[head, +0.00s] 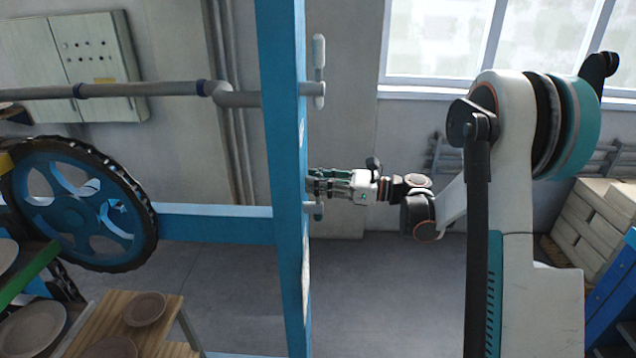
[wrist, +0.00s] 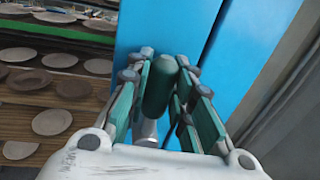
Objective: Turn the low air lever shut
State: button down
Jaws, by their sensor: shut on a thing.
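The low air lever (wrist: 158,88) shows in the wrist view as a rounded handle between my fingers, tinted dark green there. My gripper (wrist: 165,85) is shut on it, with a finger on each side. In the head view my gripper (head: 316,183) reaches in from the right to the blue post (head: 283,130). A small grey part of the low lever's mount (head: 318,212) shows just below the fingers. The fingers hide most of the lever there, so its exact angle is hard to tell. An upper lever (head: 319,60) stands upright, higher on the same post.
A grey pipe (head: 150,90) runs left from the post near the upper lever. A blue wheel with a dark rim (head: 75,205) and plates on wooden boards (head: 145,309) are at left. Stacked pale blocks (head: 590,220) stand at far right. Floor below my gripper is clear.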

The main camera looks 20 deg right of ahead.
aim_at(317, 204)
jog(key=s+n+b, duration=0.2)
jog(key=s+a+f+n+b, duration=0.1)
jog(key=n+b, duration=0.1)
jog(key=shift+y, duration=0.4)
jog(key=s+f+n+g+y+b, duration=0.1)
jog(key=s+f+n+b, duration=0.1)
jog(key=n+b, duration=0.3)
jog(key=s+a+f+n+g+y+b, duration=0.1)
jog(key=s+f+n+b, duration=0.2)
jog(key=n, duration=0.7)
jog(key=shift+a+f+n+b, duration=0.25)
jog(key=shift+f+n+b, duration=0.05)
jog(key=shift+f+b, duration=1.05)
jog(key=c, duration=1.4)
grip_release()
jog(key=v, duration=1.2)
